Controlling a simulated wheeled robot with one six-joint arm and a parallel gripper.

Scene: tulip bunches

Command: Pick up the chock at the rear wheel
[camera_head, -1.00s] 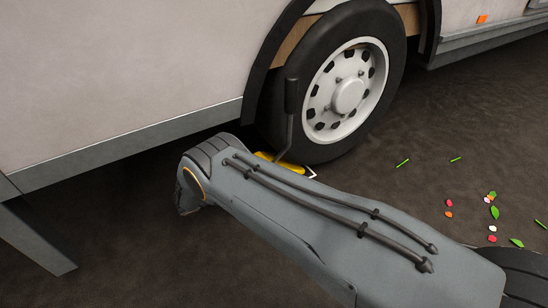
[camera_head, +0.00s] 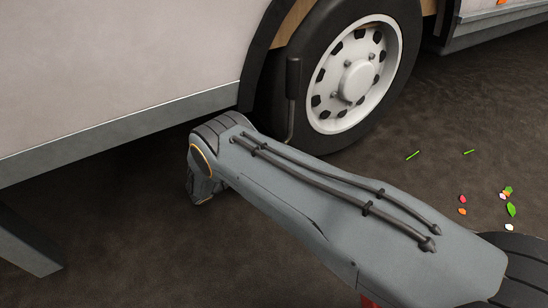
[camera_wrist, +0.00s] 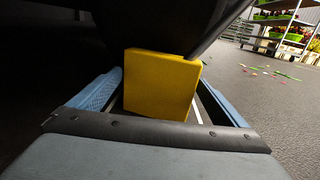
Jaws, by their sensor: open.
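The chock is a yellow block (camera_wrist: 158,88) in the middle of the wrist view, under the dark curve of the tyre (camera_wrist: 165,28). My gripper (camera_wrist: 160,76) is open, with one blue finger on each side of the chock. The left finger looks close to its side; I cannot tell whether either finger touches it. In the head view the chock is hidden behind my arm, and so are my fingers. The rear wheel (camera_head: 352,80) has a white rim. A thin dark rod with a thick grip (camera_head: 293,80) stands in front of its tyre.
The pale vehicle body (camera_head: 110,70) and its grey lower edge (camera_head: 120,133) hang over the ground beside my arm. A grey leg (camera_head: 25,240) stands at lower left. Petals and leaves (camera_head: 505,195) lie on dark open ground at right. Plant shelves (camera_wrist: 285,30) stand far back.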

